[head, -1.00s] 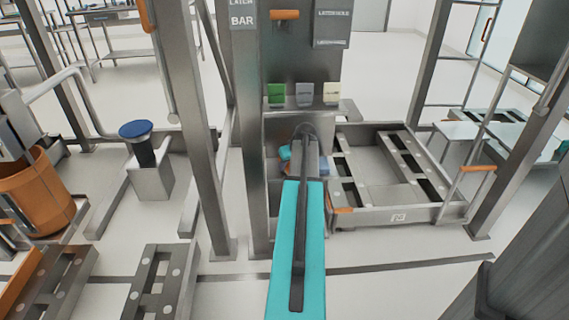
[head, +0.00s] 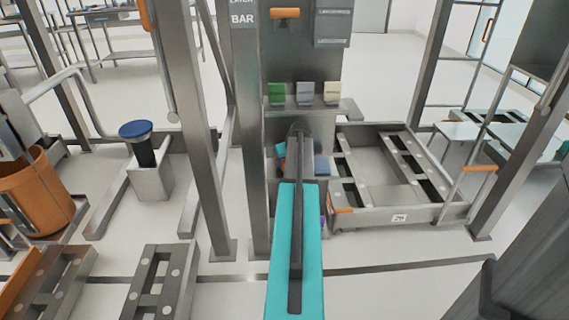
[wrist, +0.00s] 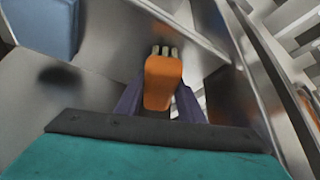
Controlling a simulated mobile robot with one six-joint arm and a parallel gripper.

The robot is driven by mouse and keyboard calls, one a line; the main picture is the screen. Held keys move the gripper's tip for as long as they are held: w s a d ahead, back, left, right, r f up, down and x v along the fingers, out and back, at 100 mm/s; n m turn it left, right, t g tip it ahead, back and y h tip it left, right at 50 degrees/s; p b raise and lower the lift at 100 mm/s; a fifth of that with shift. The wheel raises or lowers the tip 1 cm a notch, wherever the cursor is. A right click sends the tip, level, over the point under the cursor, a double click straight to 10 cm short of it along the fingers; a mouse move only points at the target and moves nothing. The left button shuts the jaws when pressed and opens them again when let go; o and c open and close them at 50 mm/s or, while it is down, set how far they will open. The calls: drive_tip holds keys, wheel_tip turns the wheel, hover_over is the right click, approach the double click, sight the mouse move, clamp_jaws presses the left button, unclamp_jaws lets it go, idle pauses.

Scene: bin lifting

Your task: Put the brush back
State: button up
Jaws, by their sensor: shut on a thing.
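The brush (wrist: 163,82) is orange, with pale stubby tips at its far end, in the wrist view. My gripper (wrist: 160,100) has purple fingers on both sides of it and is shut on it. The brush lies in front of a grey metal surface (wrist: 105,52); I cannot tell whether they touch. In the head view my teal and dark arm hides the brush and most of my gripper. Only a small purple part shows at the arm's right edge.
A blue block (wrist: 45,25) is at the wrist view's upper left. A metal station with a shelf (head: 345,108) of green, grey and cream cards stands ahead. A low metal tray frame (head: 395,216) is to its right. A steel post (head: 200,130) stands left of my arm.

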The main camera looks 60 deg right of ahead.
drive_tip(key=shift+f, duration=0.1)
drive_tip(key=o, duration=1.1)
drive_tip(key=p+v, duration=0.2)
drive_tip(key=v, duration=1)
drive_tip(key=shift+s, duration=0.1)
